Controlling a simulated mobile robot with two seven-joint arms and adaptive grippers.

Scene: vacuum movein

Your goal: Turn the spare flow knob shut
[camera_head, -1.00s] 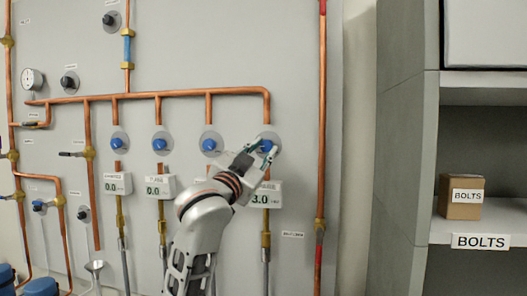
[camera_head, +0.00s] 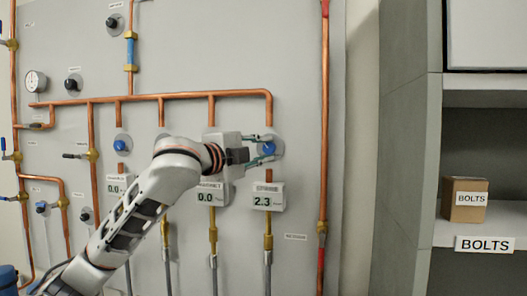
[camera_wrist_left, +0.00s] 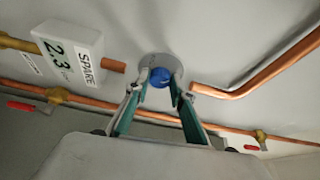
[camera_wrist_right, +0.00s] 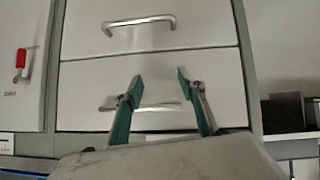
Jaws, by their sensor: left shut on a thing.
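The spare flow knob is a blue knob (camera_head: 268,148) on a round grey plate on the wall panel, at the right end of the row of knobs. Below it the spare flow display (camera_head: 266,197) reads 2.3. My left gripper (camera_head: 264,147) is shut on the blue knob, with a finger on each side. The left wrist view shows the knob (camera_wrist_left: 160,77) between the fingertips, and the display (camera_wrist_left: 70,55) labelled SPARE reading 2.3. My right gripper (camera_wrist_right: 159,75) is open and empty in front of grey drawers.
Copper pipes (camera_head: 200,96) run across the panel above the knobs. Another blue knob (camera_head: 121,144) shows at the left, and a neighbouring display (camera_head: 210,197) reads 0.0. A shelf holds a BOLTS box (camera_head: 464,199) at the right. Drawer handles (camera_wrist_right: 140,24) are before my right gripper.

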